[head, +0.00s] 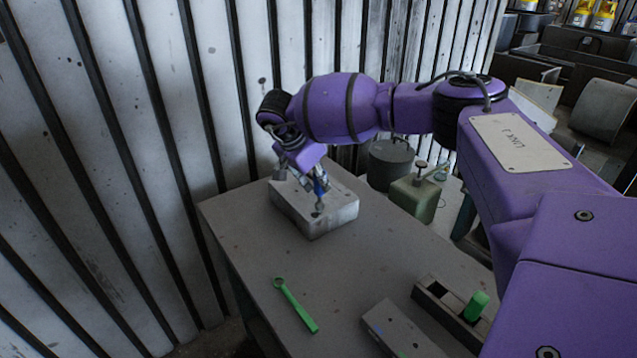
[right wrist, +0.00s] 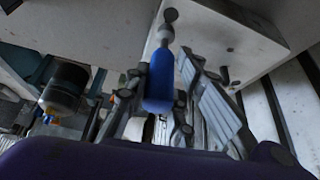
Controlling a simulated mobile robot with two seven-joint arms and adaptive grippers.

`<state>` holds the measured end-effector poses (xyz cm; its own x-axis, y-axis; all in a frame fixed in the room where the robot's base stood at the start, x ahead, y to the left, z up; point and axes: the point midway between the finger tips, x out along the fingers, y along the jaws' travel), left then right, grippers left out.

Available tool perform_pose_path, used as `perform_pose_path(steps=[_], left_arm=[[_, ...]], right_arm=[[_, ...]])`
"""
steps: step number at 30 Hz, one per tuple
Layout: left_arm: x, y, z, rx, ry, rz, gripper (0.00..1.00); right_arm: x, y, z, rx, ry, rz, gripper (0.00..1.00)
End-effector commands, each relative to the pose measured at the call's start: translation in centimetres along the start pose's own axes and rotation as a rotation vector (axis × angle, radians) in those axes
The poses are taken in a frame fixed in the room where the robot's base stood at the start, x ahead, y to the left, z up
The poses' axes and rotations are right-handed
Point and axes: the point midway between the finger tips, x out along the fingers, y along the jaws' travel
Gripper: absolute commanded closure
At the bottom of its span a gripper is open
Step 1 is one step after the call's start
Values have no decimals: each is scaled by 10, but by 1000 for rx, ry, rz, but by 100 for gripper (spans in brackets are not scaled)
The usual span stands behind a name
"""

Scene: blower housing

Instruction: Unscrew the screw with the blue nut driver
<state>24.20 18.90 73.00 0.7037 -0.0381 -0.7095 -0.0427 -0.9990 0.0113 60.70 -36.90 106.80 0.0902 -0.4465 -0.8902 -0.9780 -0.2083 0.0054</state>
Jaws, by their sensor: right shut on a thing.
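The blue nut driver (head: 320,187) is in my right gripper (head: 316,182), which is shut on its handle above the housing block. In the right wrist view the blue handle (right wrist: 160,82) sits between the fingers of the right gripper (right wrist: 164,72). The driver's metal shaft points at a dark round spot on the housing, seemingly the screw (right wrist: 170,15); I cannot tell whether they touch. The grey housing block (head: 338,212) rests on the table, and its pale face also shows in the right wrist view (right wrist: 230,35). My left gripper is out of view.
A green wrench (head: 296,306) lies on the grey table (head: 245,232). A grey block (head: 400,330) and a slotted holder with a green handle (head: 475,306) are at front right. A green box (head: 415,198) and a dark pot (head: 388,165) stand behind. A corrugated wall (head: 120,130) is close at left.

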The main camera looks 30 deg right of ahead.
Motion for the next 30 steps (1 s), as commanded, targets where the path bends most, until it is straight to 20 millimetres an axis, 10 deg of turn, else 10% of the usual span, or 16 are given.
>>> perform_pose_path(steps=[30], left_arm=[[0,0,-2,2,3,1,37]], right_arm=[[-57,0,-29,2,0,-3,100]])
